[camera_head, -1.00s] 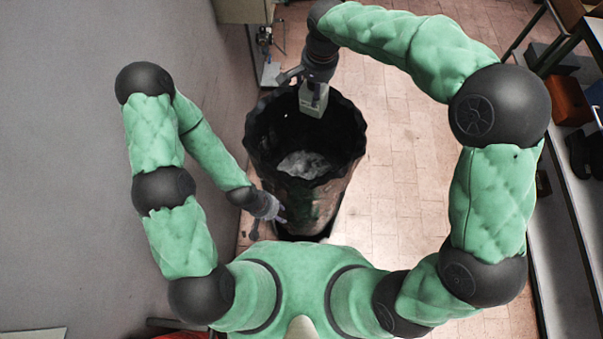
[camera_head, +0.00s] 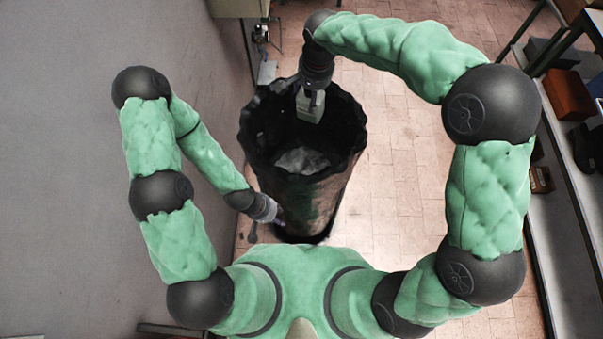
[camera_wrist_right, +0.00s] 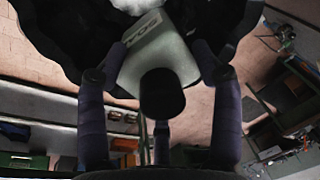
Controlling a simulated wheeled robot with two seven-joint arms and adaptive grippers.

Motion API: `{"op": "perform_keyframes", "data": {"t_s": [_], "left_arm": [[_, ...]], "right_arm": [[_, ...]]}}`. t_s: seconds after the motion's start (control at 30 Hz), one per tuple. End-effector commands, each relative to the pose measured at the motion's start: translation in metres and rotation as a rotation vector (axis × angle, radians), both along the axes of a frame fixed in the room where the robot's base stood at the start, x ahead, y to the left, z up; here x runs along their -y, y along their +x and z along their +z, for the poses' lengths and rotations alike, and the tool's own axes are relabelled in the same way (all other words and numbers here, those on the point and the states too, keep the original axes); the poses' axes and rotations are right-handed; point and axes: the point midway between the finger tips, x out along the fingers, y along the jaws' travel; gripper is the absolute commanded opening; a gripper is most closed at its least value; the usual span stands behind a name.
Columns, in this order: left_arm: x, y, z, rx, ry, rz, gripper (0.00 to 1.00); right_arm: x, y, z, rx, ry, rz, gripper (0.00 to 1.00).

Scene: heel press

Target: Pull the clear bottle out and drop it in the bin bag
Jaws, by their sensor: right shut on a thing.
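My right gripper (camera_head: 312,92) is shut on a pale bottle (camera_head: 311,106), its fingers around the sides. The bottle looks whitish rather than see-through, with a dark round cap (camera_wrist_right: 161,93) and a printed label (camera_wrist_right: 143,37) in the right wrist view. It hangs over the far part of the mouth of a black bin bag (camera_head: 345,118), which lines a tall bin. Crumpled clear plastic (camera_head: 302,161) lies inside the bag. My left gripper (camera_head: 276,217) is low beside the bin's near left side; its fingers are too small and blurred to read.
A grey wall or panel (camera_head: 70,180) fills the left. Shelves on the right hold an orange-brown box (camera_head: 568,96) and dark shoes. The tiled floor (camera_head: 395,170) right of the bin is clear. A cabinet (camera_head: 240,8) stands at the back.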

Motion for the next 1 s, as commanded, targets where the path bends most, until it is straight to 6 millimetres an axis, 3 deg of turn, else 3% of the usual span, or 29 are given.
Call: {"op": "perform_keyframes", "data": {"t_s": [0.13, 0.17, 0.23, 0.67, 0.83, 1.0], "left_arm": [[0.000, 0.000, 0.001, 0.000, 0.000, 0.000, 0.40], [0.000, 0.000, 0.001, 0.000, 0.000, 0.000, 0.40], [0.000, 0.000, 0.001, 0.000, 0.000, 0.000, 0.40], [0.000, 0.000, 0.001, 0.001, 0.000, 0.000, 0.40], [0.000, 0.000, 0.001, 0.000, 0.000, 0.000, 0.40], [0.000, 0.000, 0.001, 0.000, 0.000, 0.000, 0.40]], "right_arm": [[0.000, 0.000, 0.001, 0.000, 0.000, 0.000, 0.28], [0.000, 0.000, 0.001, 0.000, 0.000, 0.000, 0.72], [0.000, 0.000, 0.001, 0.000, 0.000, 0.000, 0.91], [0.000, 0.000, 0.003, 0.000, 0.001, 0.000, 0.94], [0.002, -0.002, 0.022, 0.003, 0.002, -0.001, 0.94], [0.004, -0.007, 0.055, 0.004, 0.002, 0.000, 0.94]]}}
